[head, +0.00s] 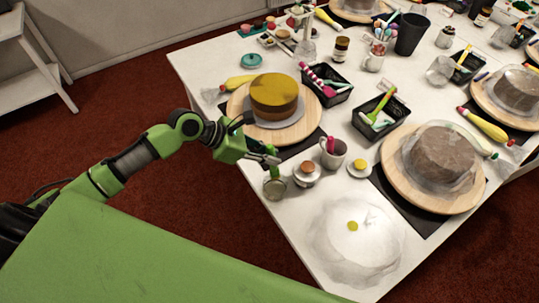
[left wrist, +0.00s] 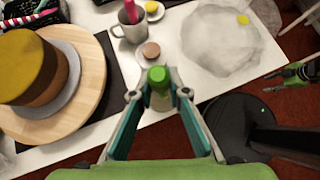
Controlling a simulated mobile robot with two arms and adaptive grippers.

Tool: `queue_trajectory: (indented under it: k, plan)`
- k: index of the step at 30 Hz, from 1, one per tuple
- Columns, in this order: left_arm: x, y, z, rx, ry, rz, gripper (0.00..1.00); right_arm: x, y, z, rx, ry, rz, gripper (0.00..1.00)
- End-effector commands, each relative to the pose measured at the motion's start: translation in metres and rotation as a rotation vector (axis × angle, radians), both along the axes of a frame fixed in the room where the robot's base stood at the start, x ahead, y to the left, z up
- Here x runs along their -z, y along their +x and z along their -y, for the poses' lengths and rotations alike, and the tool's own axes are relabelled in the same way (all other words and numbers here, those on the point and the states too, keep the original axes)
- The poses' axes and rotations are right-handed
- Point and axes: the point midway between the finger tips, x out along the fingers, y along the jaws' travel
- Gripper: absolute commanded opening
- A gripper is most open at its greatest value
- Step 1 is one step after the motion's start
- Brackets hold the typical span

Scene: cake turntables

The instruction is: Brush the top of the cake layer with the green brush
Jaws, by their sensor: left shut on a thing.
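The cake layer (head: 274,105), brown with a yellow top, sits on a grey disc on a round wooden turntable (head: 238,110). It also shows at the left of the left wrist view (left wrist: 30,65). My left gripper (head: 274,160) is at the table's front edge, right of and nearer than the cake. It is shut on an upright green handle (left wrist: 157,75), which I take for the green brush; its lower end is hard to make out in a small glass jar (head: 274,188). My right gripper (left wrist: 275,82) shows small at the right of the left wrist view, its jaws unclear.
Black trays (head: 380,118) hold tools. A second cake (head: 443,155) stands on the right. A clear sheet (head: 350,240) covers the front.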

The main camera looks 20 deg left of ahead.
Motion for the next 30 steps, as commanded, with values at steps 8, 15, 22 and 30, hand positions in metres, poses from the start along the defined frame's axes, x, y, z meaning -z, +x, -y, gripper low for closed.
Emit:
queue_trajectory:
  k: [8,15,22,30]
  plan:
    - [0.023,0.000,0.000,0.001,0.000,0.001,0.00,0.030,-0.001,0.002,0.002,-0.002,-0.002,0.40]
    - [0.041,0.000,0.000,-0.001,-0.001,-0.002,0.00,0.032,-0.001,0.001,0.002,-0.001,-0.002,0.40]
    - [0.062,0.000,0.000,-0.001,0.000,-0.001,0.00,0.038,-0.001,-0.005,0.004,0.006,-0.001,0.40]
    - [0.078,0.000,0.000,-0.001,-0.001,0.000,0.00,0.043,0.000,-0.008,0.004,0.010,0.000,0.40]
